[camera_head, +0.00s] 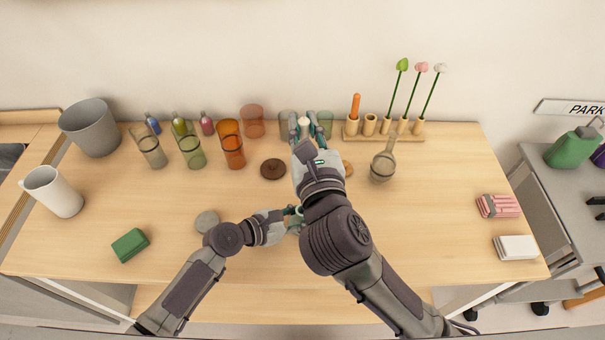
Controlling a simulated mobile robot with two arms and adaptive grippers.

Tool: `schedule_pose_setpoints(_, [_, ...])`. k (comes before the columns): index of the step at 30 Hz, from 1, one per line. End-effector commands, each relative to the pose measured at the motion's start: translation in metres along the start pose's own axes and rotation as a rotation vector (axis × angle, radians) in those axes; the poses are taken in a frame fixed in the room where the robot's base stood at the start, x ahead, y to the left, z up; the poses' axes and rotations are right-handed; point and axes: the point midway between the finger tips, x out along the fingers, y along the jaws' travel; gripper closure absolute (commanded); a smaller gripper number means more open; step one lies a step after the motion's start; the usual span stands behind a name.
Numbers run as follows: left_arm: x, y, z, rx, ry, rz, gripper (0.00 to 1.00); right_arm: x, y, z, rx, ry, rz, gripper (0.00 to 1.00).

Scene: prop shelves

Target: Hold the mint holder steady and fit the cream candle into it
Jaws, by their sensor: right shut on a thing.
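My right gripper (305,127) is at the back middle of the table, with its fingers pointing toward the wall. It is shut on a small pale piece, which looks like the cream candle (304,121); only its top end shows between the fingers. My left gripper (293,211) is low over the middle of the table, pointing right, close beside my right forearm. Its fingertips are partly hidden by that arm, so I cannot tell whether it holds anything. I cannot make out the mint holder clearly; it may be hidden behind my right arm.
A wooden rack (385,136) holds an orange candle (355,106) and flowers. A glass flask (383,165) stands right of my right gripper. Tinted glasses, including an orange one (232,145), stand left. A dark disc (273,169) lies nearby.

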Motion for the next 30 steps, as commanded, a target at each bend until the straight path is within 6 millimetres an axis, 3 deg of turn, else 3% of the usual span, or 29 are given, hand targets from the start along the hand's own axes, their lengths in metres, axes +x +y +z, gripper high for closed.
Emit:
schedule_pose_setpoints(3, [0.0, 0.0, -0.001, 0.0, 0.001, 0.001, 1.0, 0.0, -0.001, -0.039, -0.004, 0.009, -0.003, 1.0])
schedule_pose_setpoints(7, [0.0, 0.0, 0.0, 0.0, 0.001, 0.001, 1.0, -0.003, 0.0, -0.064, -0.007, 0.008, 0.007, 1.0])
schedule_pose_setpoints(30, [0.0, 0.0, -0.001, 0.0, 0.001, 0.0, 1.0, -0.004, 0.002, -0.116, -0.009, 0.006, 0.015, 1.0])
